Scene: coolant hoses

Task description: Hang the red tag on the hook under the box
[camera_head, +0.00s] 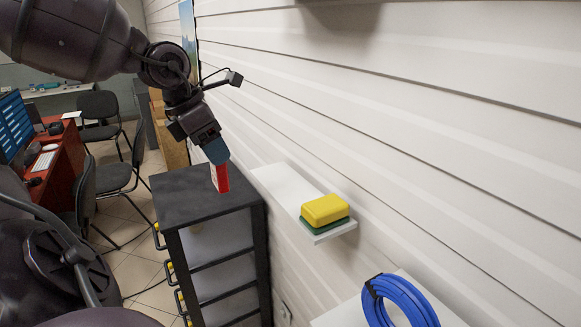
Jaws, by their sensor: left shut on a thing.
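My left gripper (216,152) points down at the upper left of centre, above a dark cabinet. It is shut on the red tag (221,180), which hangs below the blue-grey fingertips and shows a red face and a pale side. The tag appears just above or in front of the cabinet top; I cannot tell the exact gap. I cannot make out the hook or the box it sits under. My right gripper is out of the view.
The dark cabinet (180,198) stands against the white wall (420,120). A white shelf (278,182) holds a yellow and green block (325,210). A coiled blue hose (400,300) lies lower right. Chairs (98,106) and a red desk (60,165) stand at left.

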